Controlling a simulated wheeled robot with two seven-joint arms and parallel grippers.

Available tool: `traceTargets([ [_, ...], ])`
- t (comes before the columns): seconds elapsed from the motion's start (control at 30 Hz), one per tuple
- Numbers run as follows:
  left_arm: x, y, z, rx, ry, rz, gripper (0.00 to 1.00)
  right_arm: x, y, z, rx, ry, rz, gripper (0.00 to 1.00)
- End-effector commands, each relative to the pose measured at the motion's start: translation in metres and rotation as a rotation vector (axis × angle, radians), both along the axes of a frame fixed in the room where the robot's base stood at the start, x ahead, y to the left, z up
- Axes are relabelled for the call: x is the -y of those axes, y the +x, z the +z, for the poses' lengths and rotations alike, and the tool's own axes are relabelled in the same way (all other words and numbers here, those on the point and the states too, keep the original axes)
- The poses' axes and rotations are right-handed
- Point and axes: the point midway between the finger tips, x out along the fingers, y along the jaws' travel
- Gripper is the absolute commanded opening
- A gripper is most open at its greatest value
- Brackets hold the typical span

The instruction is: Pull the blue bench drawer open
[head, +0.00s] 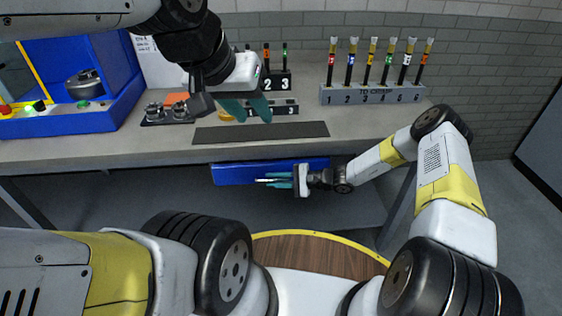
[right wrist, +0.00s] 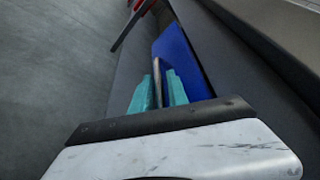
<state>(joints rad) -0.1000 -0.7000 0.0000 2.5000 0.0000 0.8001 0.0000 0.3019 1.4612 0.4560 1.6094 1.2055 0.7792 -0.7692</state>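The blue bench drawer (head: 232,173) sits under the front edge of the bench, with its blue front showing. It also shows in the right wrist view (right wrist: 184,62). Its metal handle (right wrist: 157,80) is a thin bar lying between the teal fingers of my right gripper (right wrist: 158,92). In the head view, my right gripper (head: 275,180) reaches in from the right, and its fingers are close in on both sides of the handle. No opening into the drawer shows. My left gripper (head: 248,108) is open and empty above the bench top.
On the bench (head: 90,150) are a dark strip (head: 260,132), a numbered rack of several marked tools (head: 372,93), small metal parts (head: 168,113) and a blue box (head: 75,122) at left. The room below the bench, in front of the drawer, looks clear.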

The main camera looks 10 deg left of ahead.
Motion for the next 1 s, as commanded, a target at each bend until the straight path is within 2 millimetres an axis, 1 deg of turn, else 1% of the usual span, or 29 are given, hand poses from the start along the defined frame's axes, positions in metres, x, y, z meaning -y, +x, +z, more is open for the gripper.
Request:
traceTargets([
  [0.27,0.0000,0.0000,0.0000,0.000,0.000,0.000,0.36,-0.0021,0.0001,-0.0005,0.000,0.000,0.000,0.20],
  [0.37,0.0000,0.0000,0.0000,0.000,0.000,0.000,0.36,-0.0020,-0.0001,-0.0005,0.000,0.000,0.000,0.02],
  [0.4,0.0000,0.0000,0.0000,0.000,0.000,0.000,0.36,-0.0021,0.0000,-0.0004,0.000,0.000,0.000,0.00],
  [1.0,0.0000,0.0000,0.0000,0.000,0.000,0.000,0.36,-0.0019,0.0001,0.0000,0.000,0.001,0.000,0.00],
])
